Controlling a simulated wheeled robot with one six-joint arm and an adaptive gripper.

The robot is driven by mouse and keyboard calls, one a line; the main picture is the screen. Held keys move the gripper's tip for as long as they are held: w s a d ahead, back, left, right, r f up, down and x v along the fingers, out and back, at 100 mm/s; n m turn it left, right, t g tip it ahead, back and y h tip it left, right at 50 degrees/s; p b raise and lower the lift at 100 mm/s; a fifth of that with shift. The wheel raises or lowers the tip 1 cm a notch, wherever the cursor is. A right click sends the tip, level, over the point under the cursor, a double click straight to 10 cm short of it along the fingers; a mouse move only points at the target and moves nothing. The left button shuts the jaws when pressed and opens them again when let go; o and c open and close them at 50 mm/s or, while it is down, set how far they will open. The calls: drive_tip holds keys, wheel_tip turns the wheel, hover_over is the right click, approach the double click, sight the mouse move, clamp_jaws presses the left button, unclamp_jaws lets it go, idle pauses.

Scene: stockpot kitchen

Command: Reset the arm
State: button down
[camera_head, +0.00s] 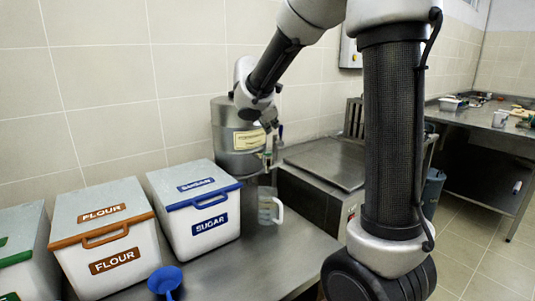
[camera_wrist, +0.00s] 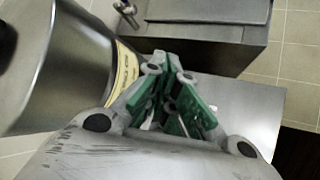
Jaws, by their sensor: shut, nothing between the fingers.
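My arm reaches up and over to the steel container, and my gripper (camera_head: 272,128) hangs in front of that container near its tap. In the wrist view my gripper (camera_wrist: 167,62) shows its green finger pads together and empty. The steel container (camera_head: 226,135) has a pale yellow label and stands against the tiled wall. It also fills the left of the wrist view (camera_wrist: 60,62), close to my gripper; whether they touch cannot be told. A clear jug (camera_head: 266,208) with a pale handle stands on the counter below the tap.
A blue-trimmed sugar bin (camera_head: 190,232), a brown-trimmed flour bin (camera_head: 85,265) and a green-trimmed bin (camera_head: 22,275) line the counter. A blue scoop (camera_head: 165,279) is in front. A steel appliance (camera_head: 325,165) stands right of the container. Another table (camera_head: 480,122) is at far right.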

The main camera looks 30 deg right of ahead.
idle(0.3)
drive_tip(key=s+d+f+m+g+y, duration=0.1)
drive_tip(key=s+f+m+g, duration=0.1)
drive_tip(key=s+m, duration=0.55)
drive_tip(key=s+d+f+m+g+y, duration=0.1)
drive_tip(key=s+d+f+m+g, duration=0.2)
drive_tip(key=s, duration=0.7)
drive_tip(key=s+a+r+m+t+y, duration=0.1)
drive_tip(key=s+a+m+y, duration=0.1)
drive_tip(key=s, duration=0.6)
drive_tip(key=s+a+r+m+t+y, duration=0.1)
drive_tip(key=s+a+r+m+y, duration=0.1)
drive_tip(key=s+a+m, duration=0.2)
drive_tip(key=s+m, duration=0.2)
drive_tip(key=s, duration=0.2)
drive_tip(key=shift+r+t, duration=0.15)
drive_tip(key=shift+t, duration=0.15)
drive_tip(key=shift+s, duration=0.1)
